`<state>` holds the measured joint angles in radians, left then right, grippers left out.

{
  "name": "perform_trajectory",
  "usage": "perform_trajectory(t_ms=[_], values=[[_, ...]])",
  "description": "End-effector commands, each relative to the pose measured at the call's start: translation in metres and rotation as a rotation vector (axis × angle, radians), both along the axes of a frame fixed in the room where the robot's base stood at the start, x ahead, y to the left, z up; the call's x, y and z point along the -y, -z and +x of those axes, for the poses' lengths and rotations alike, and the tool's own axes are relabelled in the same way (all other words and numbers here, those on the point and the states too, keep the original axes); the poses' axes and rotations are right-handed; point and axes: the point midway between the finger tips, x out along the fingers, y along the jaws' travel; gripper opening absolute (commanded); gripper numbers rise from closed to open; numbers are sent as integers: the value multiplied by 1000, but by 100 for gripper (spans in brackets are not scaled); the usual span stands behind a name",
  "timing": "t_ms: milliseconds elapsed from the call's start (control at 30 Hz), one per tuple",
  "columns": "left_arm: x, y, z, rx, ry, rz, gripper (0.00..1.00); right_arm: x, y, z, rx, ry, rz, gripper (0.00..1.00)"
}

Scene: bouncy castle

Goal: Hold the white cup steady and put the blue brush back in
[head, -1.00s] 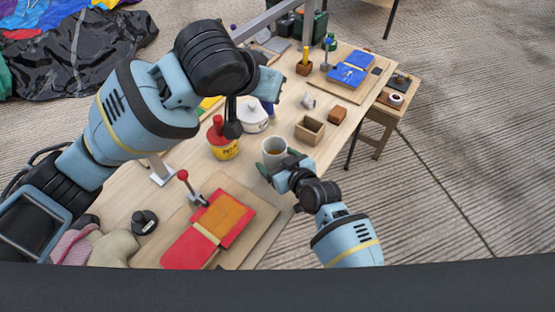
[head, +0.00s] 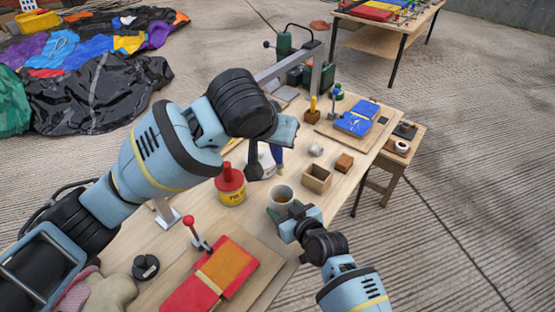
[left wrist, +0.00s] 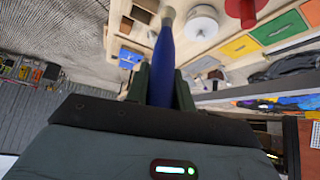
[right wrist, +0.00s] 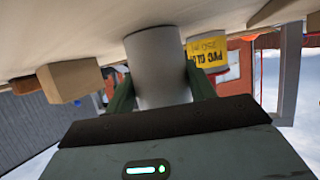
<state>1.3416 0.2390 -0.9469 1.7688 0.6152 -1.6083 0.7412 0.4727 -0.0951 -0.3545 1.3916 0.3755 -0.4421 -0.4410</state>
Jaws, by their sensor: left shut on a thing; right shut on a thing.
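The white cup (head: 280,196) stands upright on the wooden table in the head view, with something brownish inside. My right gripper (right wrist: 160,88) is shut around the cup, which also fills the middle of the right wrist view (right wrist: 157,60). The blue brush (head: 277,154) is behind the cup in the head view, apart from it and partly hidden by my left arm. My left gripper (left wrist: 162,84) is shut on the brush's blue handle (left wrist: 161,68); its pale ferrule (left wrist: 168,16) points away from the gripper. The bristle tip is not clear.
A yellow glue pot with a red lid (head: 230,188) stands left of the cup. An open wooden box (head: 317,179) and a brown block (head: 344,162) are to the right. A red-handled press (head: 192,228) is in front left. Bare tabletop lies between them.

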Motion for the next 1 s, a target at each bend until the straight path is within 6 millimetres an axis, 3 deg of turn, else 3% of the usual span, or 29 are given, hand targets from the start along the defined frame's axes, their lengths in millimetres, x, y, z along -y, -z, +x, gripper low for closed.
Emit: perform_trajectory(t_ms=[200, 400, 1000], values=[[9, 15, 18, -141, -167, 35, 2, 0, 0, 0, 0, 0, 0, 28], [13, 24, 23, -225, -273, 66, 2, 0, 0, 0, 0, 0, 0, 28], [13, 36, 24, -250, -306, 77, 2, 0, 0, 0, 0, 0, 0, 28]])
